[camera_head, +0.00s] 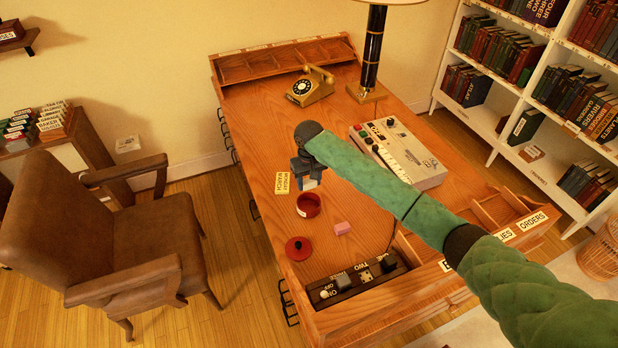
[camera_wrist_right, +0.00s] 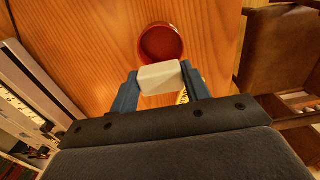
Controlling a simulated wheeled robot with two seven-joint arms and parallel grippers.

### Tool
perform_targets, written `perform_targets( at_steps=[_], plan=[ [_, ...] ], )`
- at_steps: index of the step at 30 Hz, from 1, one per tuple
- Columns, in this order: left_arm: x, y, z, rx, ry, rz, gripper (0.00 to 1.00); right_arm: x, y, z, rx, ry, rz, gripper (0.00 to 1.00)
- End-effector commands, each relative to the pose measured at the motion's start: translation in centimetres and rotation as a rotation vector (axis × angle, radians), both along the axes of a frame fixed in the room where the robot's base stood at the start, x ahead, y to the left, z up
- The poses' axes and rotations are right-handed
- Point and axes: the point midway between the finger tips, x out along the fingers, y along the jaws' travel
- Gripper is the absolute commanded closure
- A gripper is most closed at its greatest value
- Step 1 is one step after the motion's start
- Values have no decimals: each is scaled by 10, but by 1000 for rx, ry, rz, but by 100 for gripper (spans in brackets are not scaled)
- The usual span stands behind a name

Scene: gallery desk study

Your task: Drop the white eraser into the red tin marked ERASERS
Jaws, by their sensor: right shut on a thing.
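The white eraser (camera_wrist_right: 160,77) is held between the two fingers of my right gripper (camera_wrist_right: 159,88) in the wrist view. In the head view my right gripper (camera_head: 307,178) is above the desk, just behind the red tin (camera_head: 308,206), with a pale bit of the eraser (camera_head: 309,184) showing below it. The tin stands open on the desk. In the wrist view the tin (camera_wrist_right: 160,43) lies just beyond the eraser, and its visible inside looks empty. Its ERASERS marking cannot be read. My left gripper is not in view.
A red lid (camera_head: 298,248) and a pink block (camera_head: 342,228) lie on the desk in front of the tin. A yellow card (camera_head: 282,183) lies to its left. A beige machine (camera_head: 400,150) stands to the right, and a black switch box (camera_head: 358,283) sits at the near edge.

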Motion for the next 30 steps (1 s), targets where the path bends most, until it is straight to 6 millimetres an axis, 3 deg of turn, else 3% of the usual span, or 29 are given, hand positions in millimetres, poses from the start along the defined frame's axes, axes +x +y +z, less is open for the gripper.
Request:
perform_targets(
  at_steps=[13,30],
  plan=[
    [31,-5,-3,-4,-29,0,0,0,0,-38,0,0,1,76],
    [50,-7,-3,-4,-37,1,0,0,0,-74,-1,-1,1,76]
  ],
)
